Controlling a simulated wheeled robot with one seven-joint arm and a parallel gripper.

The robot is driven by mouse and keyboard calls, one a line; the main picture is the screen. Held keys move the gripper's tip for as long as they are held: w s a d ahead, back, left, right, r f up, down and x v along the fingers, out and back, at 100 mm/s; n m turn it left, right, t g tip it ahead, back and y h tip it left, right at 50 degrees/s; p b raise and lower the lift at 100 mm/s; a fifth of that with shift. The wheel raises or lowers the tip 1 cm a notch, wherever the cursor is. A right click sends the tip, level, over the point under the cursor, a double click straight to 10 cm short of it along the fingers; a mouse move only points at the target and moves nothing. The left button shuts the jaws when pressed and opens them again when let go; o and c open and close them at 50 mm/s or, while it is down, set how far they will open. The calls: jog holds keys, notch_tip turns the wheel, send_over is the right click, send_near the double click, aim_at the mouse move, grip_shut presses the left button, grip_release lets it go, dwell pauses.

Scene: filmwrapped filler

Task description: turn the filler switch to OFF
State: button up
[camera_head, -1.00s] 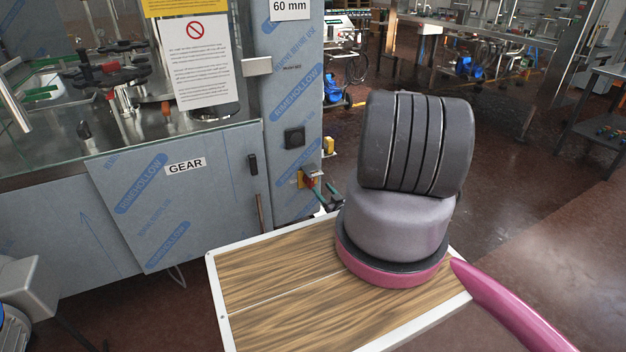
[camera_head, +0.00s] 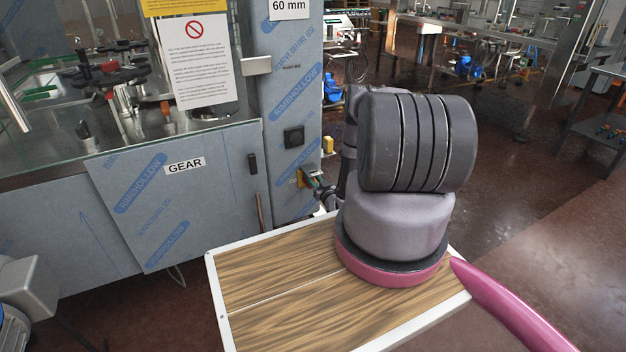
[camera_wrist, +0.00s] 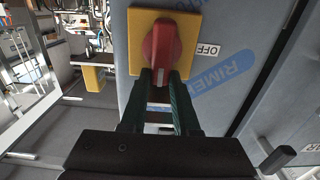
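The filler switch (camera_wrist: 163,45) is a red knob on a yellow plate (camera_wrist: 190,22), fixed to the blue-grey cabinet. In the wrist view a white OFF label (camera_wrist: 208,50) is to the right of the knob. My gripper (camera_wrist: 161,74) has two dark green fingers, one on each side of the knob's lower end. A gap shows between them, and I cannot tell whether they touch the knob. In the head view the yellow plate (camera_head: 300,179) shows on the cabinet's side, with my gripper (camera_head: 314,184) close against it, partly hidden by my arm.
The filler cabinet (camera_head: 200,225) with its GEAR label fills the left. A black square fitting (camera_head: 294,137) is above the switch. A wood-topped platform with a white rim (camera_head: 222,291) lies below. Open floor (camera_head: 520,200) is to the right.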

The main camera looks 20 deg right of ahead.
jog(key=shift+n, duration=0.3)
grip_shut()
jog(key=n, duration=0.3)
jog(key=a+n, duration=0.1)
jog(key=n, duration=0.2)
jog(key=a+f+n, duration=0.1)
jog(key=n, duration=0.2)
jog(key=shift+s, duration=0.1)
jog(key=n, duration=0.3)
jog(key=f+n, duration=0.1)
jog(key=n, duration=0.1)
jog(key=shift+a, duration=0.4)
jog(key=shift+f+n, duration=0.25)
jog(key=shift+n, duration=0.6)
jog(key=shift+f+n, duration=0.2)
jog(key=shift+n, duration=0.65)
jog(key=o, duration=0.9)
grip_release()
